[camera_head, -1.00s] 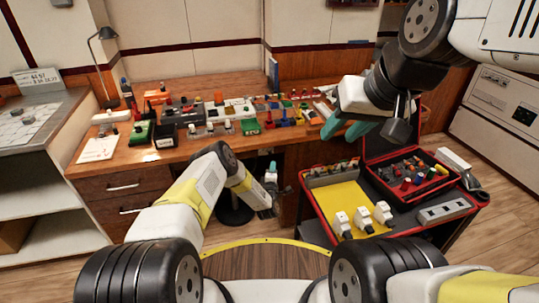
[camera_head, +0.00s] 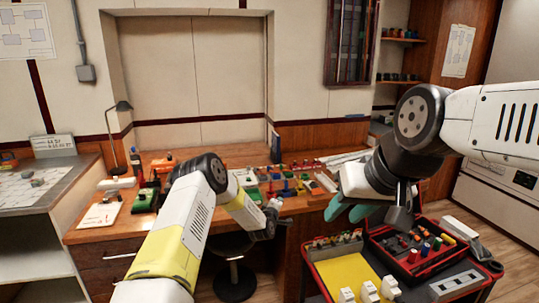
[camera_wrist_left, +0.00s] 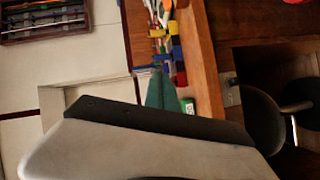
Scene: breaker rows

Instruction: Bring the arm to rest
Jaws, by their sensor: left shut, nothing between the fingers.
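My left arm reaches forward from the bottom left in the head view. Its gripper (camera_head: 272,212) is in front of the workbench's edge, small and partly hidden by its own wrist. In the left wrist view its teal fingers (camera_wrist_left: 161,90) are together with nothing between them. My right gripper (camera_head: 347,209) hangs from the upper right, above the open red-edged case. Its two teal fingers show a gap and hold nothing that I can see.
The wooden workbench (camera_head: 290,212) carries several coloured parts and a desk lamp (camera_head: 119,107). The open case (camera_head: 418,268) with a yellow panel (camera_head: 345,275) is at the lower right. A stool (camera_head: 234,280) stands under the bench. A grey-topped counter (camera_head: 72,178) is at the left.

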